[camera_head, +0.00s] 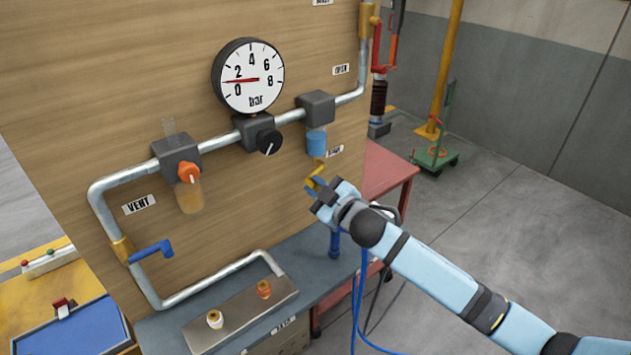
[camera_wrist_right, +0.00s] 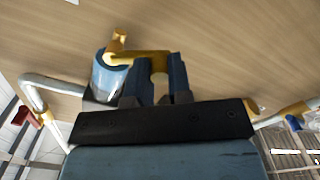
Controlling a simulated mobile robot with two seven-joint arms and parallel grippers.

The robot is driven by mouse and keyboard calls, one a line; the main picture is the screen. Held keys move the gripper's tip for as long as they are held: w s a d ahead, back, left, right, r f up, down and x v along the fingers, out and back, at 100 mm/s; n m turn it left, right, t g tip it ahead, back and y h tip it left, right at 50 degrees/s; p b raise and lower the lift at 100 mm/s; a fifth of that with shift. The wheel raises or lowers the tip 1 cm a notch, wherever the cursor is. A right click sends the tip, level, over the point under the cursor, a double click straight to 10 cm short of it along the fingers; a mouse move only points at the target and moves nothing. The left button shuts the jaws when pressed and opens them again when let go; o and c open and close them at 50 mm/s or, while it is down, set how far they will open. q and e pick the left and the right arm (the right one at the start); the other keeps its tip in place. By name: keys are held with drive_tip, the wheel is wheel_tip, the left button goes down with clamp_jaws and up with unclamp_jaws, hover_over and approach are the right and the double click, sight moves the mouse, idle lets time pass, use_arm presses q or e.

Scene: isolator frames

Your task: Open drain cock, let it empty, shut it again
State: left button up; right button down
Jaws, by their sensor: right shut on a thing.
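The yellow drain cock (camera_head: 318,164) sits under a blue bowl (camera_head: 316,142) that hangs from a dark block (camera_head: 316,107) at the right end of the pipe. My right gripper (camera_head: 318,187) is below the bowl, shut on the cock's lever. In the right wrist view the brass-yellow lever (camera_wrist_right: 147,57) runs between the two dark fingers (camera_wrist_right: 157,72), and the bowl (camera_wrist_right: 106,80) is beside them at left. The liquid level in the bowl cannot be told exactly. My left gripper is not in view.
The gauge (camera_head: 249,76) needle points between 0 and 2. A grey bench (camera_head: 330,262) lies below. Blue hoses hang beneath my right arm.

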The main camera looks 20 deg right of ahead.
drive_tip(key=n, duration=0.1)
drive_tip(key=f+n, duration=0.1)
drive_tip(key=shift+w+d+n, duration=0.1)
drive_tip(key=shift+d+n, duration=0.25)
drive_tip(key=shift+n, duration=0.05)
drive_tip(key=shift+w+d+f+n+p, duration=0.25)
drive_tip(key=shift+d+n, duration=0.35)
drive_tip(key=shift+n, duration=1.05)
drive_tip(key=shift+w+d+f+n+p, duration=0.2)
drive_tip(key=shift+d+f+n+p, duration=0.3)
drive_tip(key=shift+n, duration=1.2)
drive_tip(key=shift+w+d+f+n+p, duration=0.2)
drive_tip(key=shift+d+n, duration=0.45)
drive_tip(key=shift+n, duration=1)
drive_tip(key=shift+d, duration=0.1)
drive_tip(key=c, duration=1.1)
unclamp_jaws()
drive_tip(key=shift+o, duration=0.2)
